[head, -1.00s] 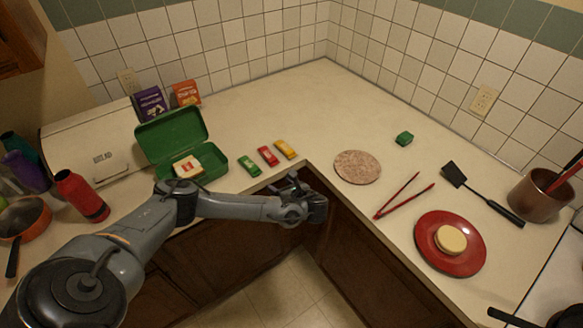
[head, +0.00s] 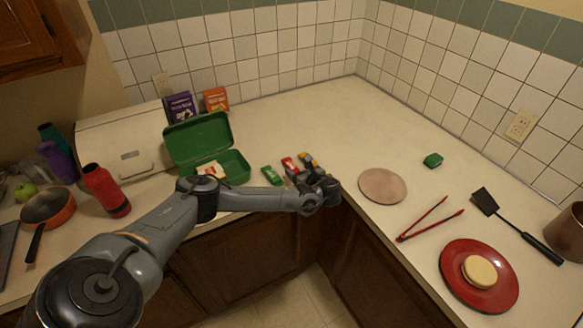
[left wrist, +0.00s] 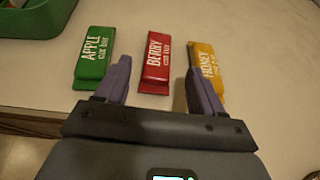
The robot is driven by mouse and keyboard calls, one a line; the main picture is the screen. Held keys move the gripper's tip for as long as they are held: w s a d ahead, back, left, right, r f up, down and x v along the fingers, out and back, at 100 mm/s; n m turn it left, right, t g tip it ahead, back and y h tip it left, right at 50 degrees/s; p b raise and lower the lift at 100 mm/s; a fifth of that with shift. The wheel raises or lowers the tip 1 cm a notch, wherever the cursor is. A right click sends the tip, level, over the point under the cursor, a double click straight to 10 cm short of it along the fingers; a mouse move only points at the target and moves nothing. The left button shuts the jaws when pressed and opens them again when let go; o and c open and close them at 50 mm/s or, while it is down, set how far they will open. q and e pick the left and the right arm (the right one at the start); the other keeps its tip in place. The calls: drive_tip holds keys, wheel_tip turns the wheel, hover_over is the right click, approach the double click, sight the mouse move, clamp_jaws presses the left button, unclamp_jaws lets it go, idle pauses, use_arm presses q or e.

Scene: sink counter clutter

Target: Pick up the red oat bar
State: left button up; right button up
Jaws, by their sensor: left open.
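The red oat bar (left wrist: 156,62), lettered "BERRY", lies flat on the counter between a green bar (left wrist: 95,56) lettered "APPLE" and a yellow bar (left wrist: 206,68) lettered "HONEY". In the head view the red bar (head: 290,166) is partly hidden by my gripper. My left gripper (head: 318,180) is over the counter edge beside the bars. In the left wrist view its two fingers (left wrist: 160,80) are apart, one on each side of the red bar's near part, with nothing held. The right finger overlaps the yellow bar in the picture; I cannot tell if they touch. My right gripper is not in view.
An open green lunch box (head: 236,167) with a sandwich stands left of the bars. A round board (head: 383,186), red tongs (head: 429,219), a black spatula (head: 515,225) and a red plate (head: 479,296) lie to the right. The counter behind the bars is clear.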

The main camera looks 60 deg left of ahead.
sight(293, 166)
use_arm(q)
drive_tip(key=shift+x, duration=1.85)
drive_tip(key=shift+s, duration=0.2)
drive_tip(key=c, duration=1)
drive_tip(key=shift+c, duration=0.3)
drive_tip(key=shift+r, duration=0.1)
drive_tip(key=shift+r, duration=0.4)
wheel_tip(293, 166, up, 4)
drive_tip(key=shift+w+d+f, duration=0.1)
drive_tip(key=shift+d+f, duration=0.05)
drive_tip(key=shift+f, duration=0.05)
drive_tip(key=w+d+r, duration=0.3)
drive_tip(key=d+r, duration=0.3)
drive_tip(key=d, duration=0.5)
drive_tip(key=shift+w+r+b, duration=0.2)
drive_tip(key=shift+w+b, duration=0.05)
drive_tip(key=shift+b, duration=0.05)
